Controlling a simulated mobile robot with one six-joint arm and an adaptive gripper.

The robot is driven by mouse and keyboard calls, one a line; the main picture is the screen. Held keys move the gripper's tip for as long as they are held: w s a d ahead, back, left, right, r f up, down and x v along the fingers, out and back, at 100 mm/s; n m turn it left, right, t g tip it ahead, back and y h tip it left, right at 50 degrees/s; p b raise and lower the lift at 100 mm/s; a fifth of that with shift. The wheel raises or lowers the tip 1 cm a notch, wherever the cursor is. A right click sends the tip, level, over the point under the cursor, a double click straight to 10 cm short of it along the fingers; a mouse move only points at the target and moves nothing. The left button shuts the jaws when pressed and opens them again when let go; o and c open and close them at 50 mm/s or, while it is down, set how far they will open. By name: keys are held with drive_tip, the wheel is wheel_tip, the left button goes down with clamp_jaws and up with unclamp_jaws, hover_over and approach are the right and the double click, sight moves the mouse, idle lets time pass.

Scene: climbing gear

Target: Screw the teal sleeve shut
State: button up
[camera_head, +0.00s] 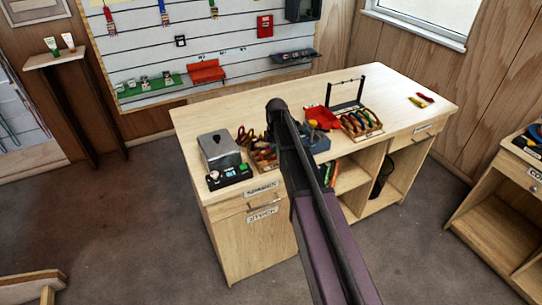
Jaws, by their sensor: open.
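I cannot make out the teal sleeve for certain in the head view. Several coloured carabiner-like pieces sit in a wooden tray (377,131) on the workbench, too small to tell a sleeve on any of them. A black stand with a crossbar (347,81) rises behind that tray, with small things along its bar that I cannot identify. My own arm, purple and black, crosses the middle of the view up to a dark joint over the bench. I cannot see my gripper's fingers; the arm hides part of the bench.
The workbench (420,84) also holds a grey metal box (220,150), a black device with coloured buttons (230,177), a red tray (322,116) and a blue-grey object (316,139) partly behind my arm. Red and yellow pieces lie at right. The back edge is mostly clear.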

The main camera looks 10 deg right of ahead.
drive_tip(key=shift+s+d, duration=0.15)
drive_tip(key=shift+s, duration=0.35)
drive_tip(key=shift+r+p, duration=0.8)
drive_tip(key=shift+w, duration=0.1)
drive_tip(key=shift+w+a, duration=0.2)
drive_tip(key=shift+w, duration=0.45)
idle(0.4)
wheel_tip(320, 180, up, 10)
drive_tip(key=p, duration=0.9)
drive_tip(key=shift+p, duration=0.4)
drive_tip(key=shift+s+f, duration=0.1)
drive_tip(key=shift+s, duration=0.05)
